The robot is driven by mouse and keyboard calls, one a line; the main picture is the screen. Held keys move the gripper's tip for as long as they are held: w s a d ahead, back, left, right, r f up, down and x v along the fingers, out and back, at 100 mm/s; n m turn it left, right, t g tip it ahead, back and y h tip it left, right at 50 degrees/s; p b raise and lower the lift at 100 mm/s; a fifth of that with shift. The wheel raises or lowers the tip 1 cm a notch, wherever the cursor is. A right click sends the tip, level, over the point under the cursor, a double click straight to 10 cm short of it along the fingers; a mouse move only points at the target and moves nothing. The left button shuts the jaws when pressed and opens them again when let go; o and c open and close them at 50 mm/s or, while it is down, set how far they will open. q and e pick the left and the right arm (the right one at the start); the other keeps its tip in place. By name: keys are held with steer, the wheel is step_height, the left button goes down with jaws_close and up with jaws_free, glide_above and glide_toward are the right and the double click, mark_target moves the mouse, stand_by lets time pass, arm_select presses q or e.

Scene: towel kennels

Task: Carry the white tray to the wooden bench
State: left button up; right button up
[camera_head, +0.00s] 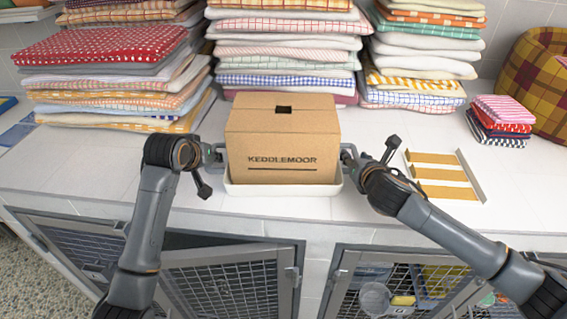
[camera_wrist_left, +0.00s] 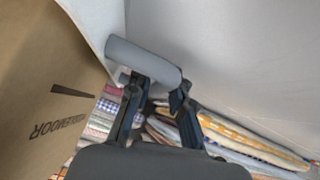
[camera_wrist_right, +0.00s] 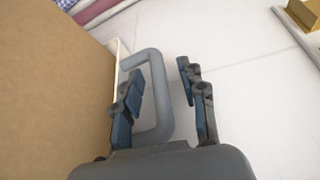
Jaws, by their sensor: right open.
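The white tray (camera_head: 290,189) stands on the white counter near its front edge, with a cardboard box marked KEDDLEMOOR (camera_head: 283,150) covering most of it. A grey handle shows at each side. My left gripper (camera_head: 213,154) is at the left handle; in the left wrist view its fingers are apart close to the grey handle (camera_wrist_left: 143,62), and the exact contact is hidden. My right gripper (camera_head: 352,156) is open at the right handle. In the right wrist view one finger is over the handle loop (camera_wrist_right: 158,95) and the other is outside it.
Stacks of folded towels (camera_head: 288,52) stand behind the box. A small cloth pile (camera_head: 500,121), a plaid basket (camera_head: 540,80) and a yellow-striped rack (camera_head: 442,176) are to the right. Wire-mesh kennel doors (camera_head: 230,285) lie below the counter. No wooden bench is visible.

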arm_select(q)
jaws_close()
arm_select(e)
steer(key=c, duration=0.5)
jaws_close()
